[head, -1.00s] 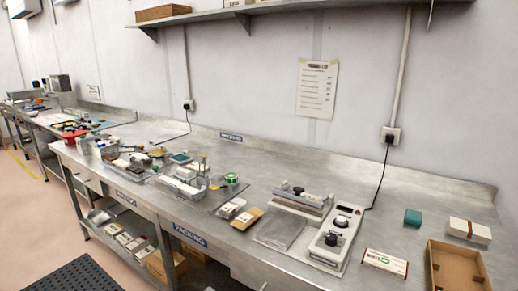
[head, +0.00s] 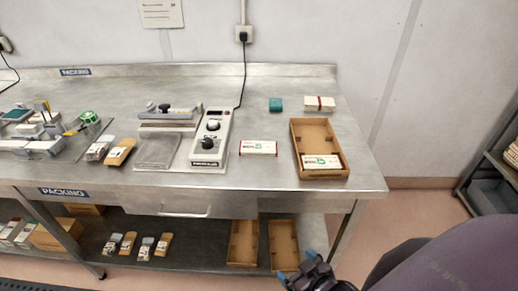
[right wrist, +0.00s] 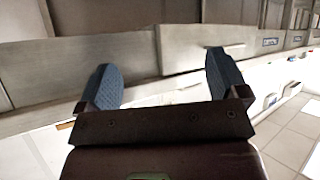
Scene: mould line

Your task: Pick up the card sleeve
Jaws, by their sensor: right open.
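A white card sleeve (head: 258,148) with red ends and green print lies flat on the steel bench, right of the sealing machine. A similar white printed sleeve (head: 321,162) lies in the front of a brown cardboard tray (head: 340,134). I cannot tell which one the task means. My right gripper (head: 297,267) is low in front of the bench's right end, apart from both sleeves. It is open and empty, and its blue fingers also show wide apart in the right wrist view (right wrist: 165,82). My left gripper is not in view.
The sealing machine (head: 210,142) with a knob and a grey plate stands left of the sleeve. A teal block (head: 276,104) and a red-banded white pack (head: 319,103) lie behind. The lower shelf holds brown trays (head: 243,243). A rack (head: 495,170) stands at the far right.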

